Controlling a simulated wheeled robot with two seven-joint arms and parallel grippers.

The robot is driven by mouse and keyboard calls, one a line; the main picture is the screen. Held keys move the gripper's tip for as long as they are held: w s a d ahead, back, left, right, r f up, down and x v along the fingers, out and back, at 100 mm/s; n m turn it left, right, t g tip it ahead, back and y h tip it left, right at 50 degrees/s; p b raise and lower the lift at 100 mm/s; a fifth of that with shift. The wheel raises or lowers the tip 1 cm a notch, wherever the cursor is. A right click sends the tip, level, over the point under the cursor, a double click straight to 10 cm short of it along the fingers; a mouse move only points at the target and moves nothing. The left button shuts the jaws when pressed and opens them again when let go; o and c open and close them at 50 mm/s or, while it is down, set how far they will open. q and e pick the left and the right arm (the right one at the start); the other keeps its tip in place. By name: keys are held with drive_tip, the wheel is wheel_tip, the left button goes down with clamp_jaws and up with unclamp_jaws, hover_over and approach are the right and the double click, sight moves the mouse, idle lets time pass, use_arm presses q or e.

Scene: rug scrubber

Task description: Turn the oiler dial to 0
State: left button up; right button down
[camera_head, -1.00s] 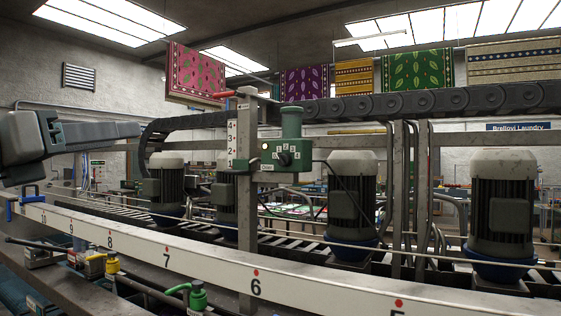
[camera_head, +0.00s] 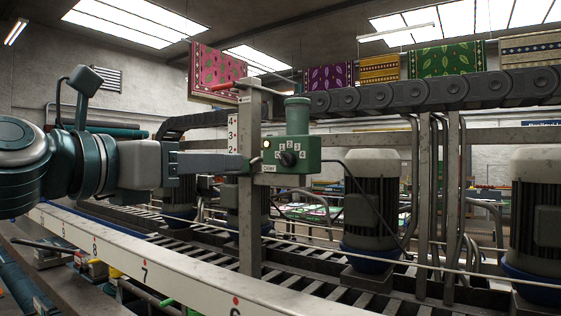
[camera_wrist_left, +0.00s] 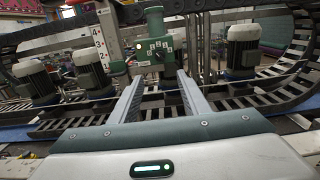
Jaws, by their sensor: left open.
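The oiler (camera_head: 296,133) is a green box with a green cylinder on top, fixed beside a grey metal post. Its black dial (camera_head: 289,158) sits on the front face with small white number labels around it; which number it points to is too small to tell. My left gripper (camera_head: 246,165) reaches in from the left, its fingertips just left of the oiler near the post. In the left wrist view the dial (camera_wrist_left: 161,55) shows ahead, just above the gap between the open, empty fingers (camera_wrist_left: 161,78). My right gripper is out of view.
The grey post (camera_head: 249,200) with a red lever (camera_head: 226,86) on top stands by the oiler. Grey motors (camera_head: 371,200) line the roller track behind. A white numbered rail (camera_head: 180,279) runs across the front. A black cable hangs right of the oiler.

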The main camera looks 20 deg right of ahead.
use_arm(q)
drive_tip(key=p, duration=0.7)
approach(281, 161)
drive_tip(key=x, duration=0.8)
drive_tip(key=shift+r, duration=0.1)
drive_tip(key=shift+w+d, duration=0.25)
drive_tip(key=shift+d, duration=0.2)
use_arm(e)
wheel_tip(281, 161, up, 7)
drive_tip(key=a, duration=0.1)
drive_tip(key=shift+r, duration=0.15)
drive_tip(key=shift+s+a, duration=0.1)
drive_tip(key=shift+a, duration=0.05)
use_arm(q)
drive_tip(key=c, duration=1)
